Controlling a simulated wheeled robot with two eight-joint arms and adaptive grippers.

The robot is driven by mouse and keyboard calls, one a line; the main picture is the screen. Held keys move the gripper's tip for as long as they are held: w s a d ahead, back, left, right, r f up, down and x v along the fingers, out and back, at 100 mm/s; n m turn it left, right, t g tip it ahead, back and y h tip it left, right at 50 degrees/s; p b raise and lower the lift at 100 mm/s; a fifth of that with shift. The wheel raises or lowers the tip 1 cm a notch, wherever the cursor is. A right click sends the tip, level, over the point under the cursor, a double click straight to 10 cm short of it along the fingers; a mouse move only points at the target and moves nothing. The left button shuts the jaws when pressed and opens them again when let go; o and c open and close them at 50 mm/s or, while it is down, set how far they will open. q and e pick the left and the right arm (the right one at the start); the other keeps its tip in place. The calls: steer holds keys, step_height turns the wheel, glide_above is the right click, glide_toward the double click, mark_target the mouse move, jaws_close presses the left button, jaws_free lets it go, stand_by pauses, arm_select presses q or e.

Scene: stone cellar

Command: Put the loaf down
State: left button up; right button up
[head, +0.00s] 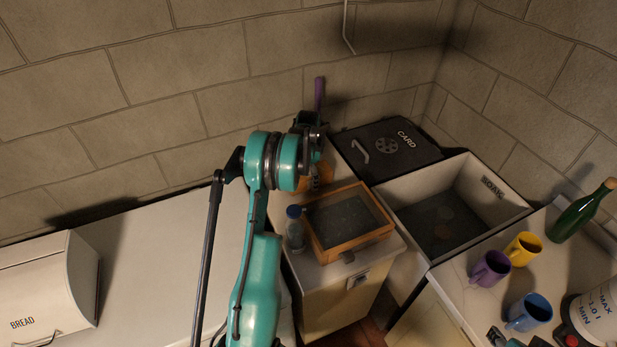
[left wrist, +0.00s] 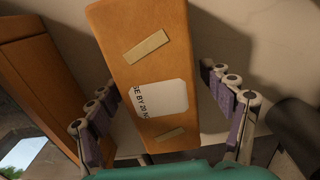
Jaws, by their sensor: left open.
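The loaf (left wrist: 150,60) is an orange-brown block with cream strips and a printed white label. In the left wrist view it stands out between the two spread fingers of my left gripper (left wrist: 168,105), with a gap to each finger. In the head view an orange patch, probably the loaf (head: 323,174), shows just below my left gripper (head: 312,130), mostly hidden by my arm. The left gripper is open over the back of the small counter. Small teal and dark parts at the bottom right edge may be my right gripper (head: 498,337); its jaws cannot be made out.
A wood-framed tray (head: 318,240) and a blue-capped jar (head: 295,235) stand on the counter.

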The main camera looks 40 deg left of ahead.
mark_target(309, 172)
arm_select(q)
step_height(309, 172, up, 12)
steer(key=shift+f+p, duration=0.1)
steer(key=shift+p, duration=0.7)
steer(key=s+d+r+n+t, duration=0.15)
steer(key=s+d+r, duration=0.25)
steer(key=d+r, duration=0.45)
steer(key=s+d+r+n+t, duration=0.15)
steer(key=s+d+r, duration=0.35)
steer(key=d, duration=0.6)
steer(key=s+d+f+n+t, duration=0.2)
steer(key=s+d+f+t, duration=0.1)
steer(key=s+d, duration=1)
steer(key=shift+s+t, duration=0.6)
steer(key=shift+s, duration=0.6)
steer(key=shift+f, duration=0.1)
step_height(309, 172, down, 10)
steer(key=b, duration=1)
steer(key=shift+f, duration=0.2)
